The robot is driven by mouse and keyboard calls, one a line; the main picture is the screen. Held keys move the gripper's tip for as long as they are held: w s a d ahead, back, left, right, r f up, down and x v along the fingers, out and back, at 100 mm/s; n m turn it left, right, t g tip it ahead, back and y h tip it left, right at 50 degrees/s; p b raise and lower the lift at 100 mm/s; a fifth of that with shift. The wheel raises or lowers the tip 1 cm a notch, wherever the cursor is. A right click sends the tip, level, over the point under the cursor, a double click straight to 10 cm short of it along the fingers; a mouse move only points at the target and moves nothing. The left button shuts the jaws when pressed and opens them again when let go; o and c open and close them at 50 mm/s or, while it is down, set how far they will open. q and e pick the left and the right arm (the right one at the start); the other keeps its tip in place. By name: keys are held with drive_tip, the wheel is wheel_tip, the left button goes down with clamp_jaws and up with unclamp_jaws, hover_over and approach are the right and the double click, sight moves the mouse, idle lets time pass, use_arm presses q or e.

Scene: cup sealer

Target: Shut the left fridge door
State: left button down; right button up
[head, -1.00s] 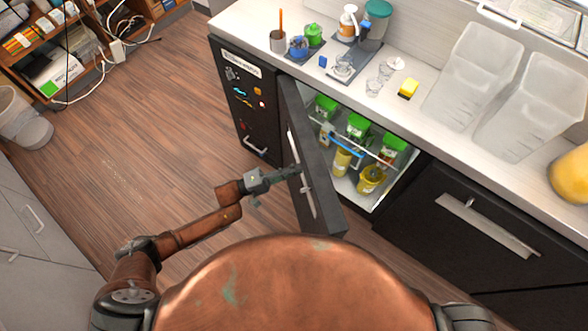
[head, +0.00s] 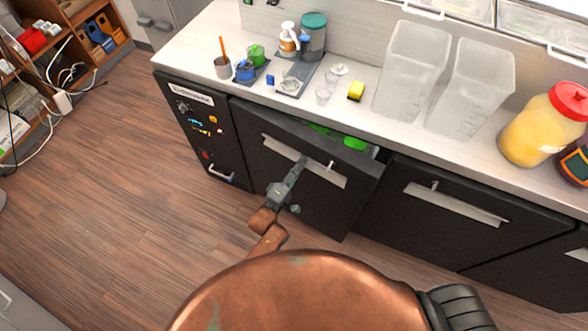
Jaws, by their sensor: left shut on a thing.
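The left fridge door (head: 290,205) is a black panel with a long silver handle plate (head: 318,174). It stands partly open, hinged at its left side, with a gap along its top and right edge. Green lids (head: 354,143) show through the gap; most of the fridge inside is hidden. My left gripper (head: 297,170) reaches up to the door's front and is shut at the silver handle. The exact grip on the handle is small in the picture. My right gripper is out of view.
The right fridge door (head: 450,215) is closed beside the opening. Wooden floor (head: 100,190) at the left is clear.

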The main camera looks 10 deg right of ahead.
use_arm(q)
drive_tip(key=shift+w+d+t, duration=0.3)
drive_tip(key=shift+w+d, duration=0.05)
drive_tip(key=shift+d, duration=0.05)
drive_tip(key=c, duration=2.3)
unclamp_jaws()
drive_tip(key=shift+s+a, duration=0.1)
drive_tip(key=v, duration=1.1)
drive_tip(key=shift+s+a, duration=0.25)
drive_tip(key=shift+s, duration=0.1)
